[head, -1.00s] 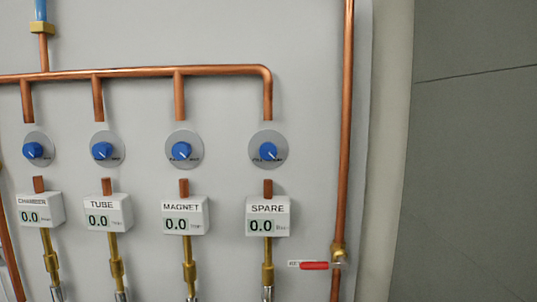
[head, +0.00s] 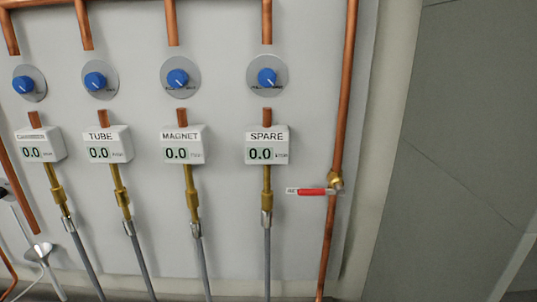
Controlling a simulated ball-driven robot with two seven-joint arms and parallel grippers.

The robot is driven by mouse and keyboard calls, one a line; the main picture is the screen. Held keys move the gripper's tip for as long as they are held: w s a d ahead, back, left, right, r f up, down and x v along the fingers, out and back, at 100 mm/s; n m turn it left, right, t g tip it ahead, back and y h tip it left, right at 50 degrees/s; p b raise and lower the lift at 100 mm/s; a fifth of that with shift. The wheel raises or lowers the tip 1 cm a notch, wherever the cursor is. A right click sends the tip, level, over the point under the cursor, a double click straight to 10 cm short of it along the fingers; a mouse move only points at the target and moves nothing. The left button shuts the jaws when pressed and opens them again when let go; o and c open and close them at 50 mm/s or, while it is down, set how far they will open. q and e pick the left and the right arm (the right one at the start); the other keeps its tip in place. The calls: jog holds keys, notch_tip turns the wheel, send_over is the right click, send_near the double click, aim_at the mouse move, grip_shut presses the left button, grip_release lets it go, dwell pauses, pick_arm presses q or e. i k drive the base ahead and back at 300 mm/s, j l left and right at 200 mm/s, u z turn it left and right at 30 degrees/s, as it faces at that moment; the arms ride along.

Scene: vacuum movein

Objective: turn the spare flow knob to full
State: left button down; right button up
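The spare flow knob (head: 267,77) is a blue knob on a round grey dial plate (head: 281,65), the rightmost of the row on the white panel. A light pointer mark shows toward its lower right. Below it the white SPARE meter (head: 267,145) reads 0.0. Neither of my grippers shows in the head view.
Similar blue knobs for magnet (head: 177,79), tube (head: 95,81) and chamber (head: 23,85) sit to the left, each above a meter reading 0.0. A red-handled valve (head: 312,191) is on the copper pipe (head: 345,110) at right. Grey hoses (head: 268,260) hang below.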

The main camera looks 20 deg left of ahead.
aim_at(267, 77)
jog(key=k+l+u, duration=0.1)
jog(key=l+u, duration=0.15)
jog(key=l, duration=0.5)
jog(key=k+l+u, duration=0.2)
jog(key=l, duration=0.45)
jog(key=i+l, duration=0.05)
jog(key=i, duration=0.05)
